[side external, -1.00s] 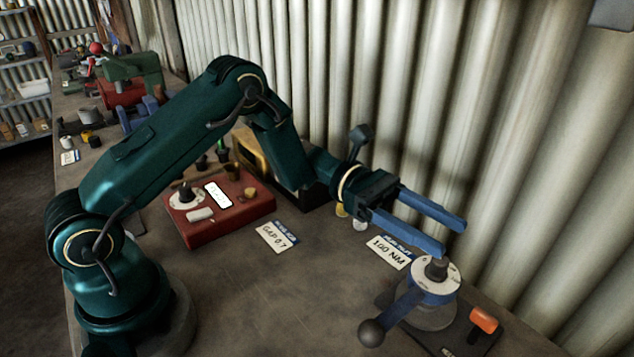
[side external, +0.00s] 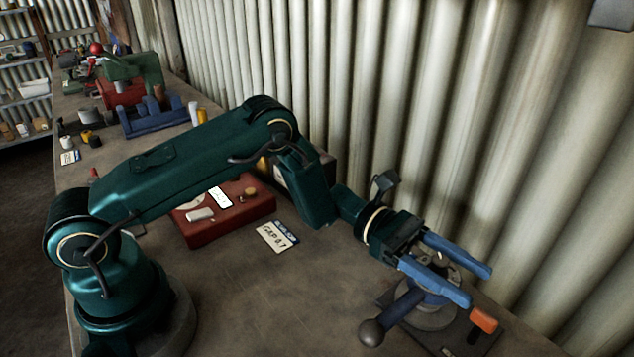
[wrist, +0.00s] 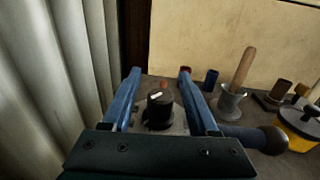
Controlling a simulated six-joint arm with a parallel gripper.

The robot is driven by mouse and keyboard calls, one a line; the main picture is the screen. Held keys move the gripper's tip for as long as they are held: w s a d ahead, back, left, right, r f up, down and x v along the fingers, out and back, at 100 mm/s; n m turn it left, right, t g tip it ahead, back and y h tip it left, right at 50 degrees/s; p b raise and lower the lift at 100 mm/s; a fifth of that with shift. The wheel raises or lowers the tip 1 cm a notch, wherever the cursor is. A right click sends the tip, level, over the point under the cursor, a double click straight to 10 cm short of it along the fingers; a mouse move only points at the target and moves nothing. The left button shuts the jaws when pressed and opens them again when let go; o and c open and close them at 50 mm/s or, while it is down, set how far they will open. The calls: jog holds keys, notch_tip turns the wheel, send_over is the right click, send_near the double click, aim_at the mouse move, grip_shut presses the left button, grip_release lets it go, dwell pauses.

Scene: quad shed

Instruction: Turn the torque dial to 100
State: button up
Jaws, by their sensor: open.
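The torque dial (side external: 447,268) has a pale round face on a blue and grey base, with a blue lever ending in a dark ball (side external: 372,332). My gripper (side external: 479,287) is open, its two blue fingers spread over the dial and covering much of it in the side view. In the wrist view the dark knob (wrist: 159,110) with a white mark on top shows between the fingers (wrist: 160,72), with a gap on both sides. The dial's numbers are not readable. The tag by the dial is hidden behind my gripper.
An orange-handled part (side external: 484,319) lies right of the dial. A red box (side external: 230,222) with its "GAP 0.7" tag (side external: 276,237) stands to the left. The corrugated wall (side external: 480,130) rises close behind. The bench front is clear.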

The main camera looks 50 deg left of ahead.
grip_shut()
jog(key=shift+g, duration=0.3)
jog(key=shift+s+m+g, duration=0.2)
jog(key=shift+m+g, duration=0.6)
jog(key=shift+g, duration=0.3)
jog(key=shift+s+m+g, duration=0.15)
jog(key=shift+m+g, duration=0.65)
jog(key=shift+g, duration=0.3)
jog(key=shift+s+m+g+y, duration=0.2)
jog(key=shift+m+g+y, duration=0.3)
jog(key=shift+g, duration=0.4)
grip_release()
jog(key=shift+a, duration=0.15)
